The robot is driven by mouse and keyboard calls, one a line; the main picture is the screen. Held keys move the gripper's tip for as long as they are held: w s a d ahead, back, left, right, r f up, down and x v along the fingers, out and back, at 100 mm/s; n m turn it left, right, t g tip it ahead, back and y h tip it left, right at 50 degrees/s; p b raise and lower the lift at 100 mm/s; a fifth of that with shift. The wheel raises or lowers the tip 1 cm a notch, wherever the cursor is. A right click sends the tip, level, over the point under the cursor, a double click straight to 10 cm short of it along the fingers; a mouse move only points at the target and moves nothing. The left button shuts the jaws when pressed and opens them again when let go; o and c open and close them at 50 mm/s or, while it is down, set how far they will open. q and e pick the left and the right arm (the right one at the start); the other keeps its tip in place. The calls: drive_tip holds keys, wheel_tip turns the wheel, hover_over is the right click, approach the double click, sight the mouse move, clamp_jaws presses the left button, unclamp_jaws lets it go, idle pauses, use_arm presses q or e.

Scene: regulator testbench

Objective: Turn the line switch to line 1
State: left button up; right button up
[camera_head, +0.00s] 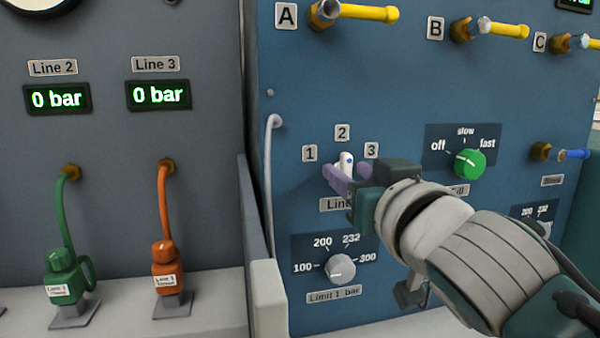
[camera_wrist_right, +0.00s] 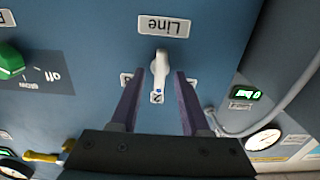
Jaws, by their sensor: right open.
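The line switch (camera_head: 346,161) is a white lever knob on the blue panel, below label 2 (camera_head: 342,132) and between label 1 (camera_head: 309,153) and label 3 (camera_head: 371,150). It points at 2. It also shows in the right wrist view (camera_wrist_right: 161,66), where the panel appears upside down. My right gripper (camera_head: 346,173) is open, its purple fingers on either side of the switch. In the wrist view (camera_wrist_right: 159,78) a gap shows beside each finger. The gripper hides part of the "Line" plate (camera_head: 334,205) in the head view. My left gripper is out of view.
The limit knob (camera_head: 341,268) sits just below the gripper. A green off/slow/fast knob (camera_head: 469,163) is to the right. A white hose (camera_head: 269,160) runs down the panel's left side. Yellow-handled valves (camera_head: 370,13) line the top.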

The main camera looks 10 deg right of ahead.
drive_tip(key=shift+w, duration=0.25)
clamp_jaws()
idle(0.5)
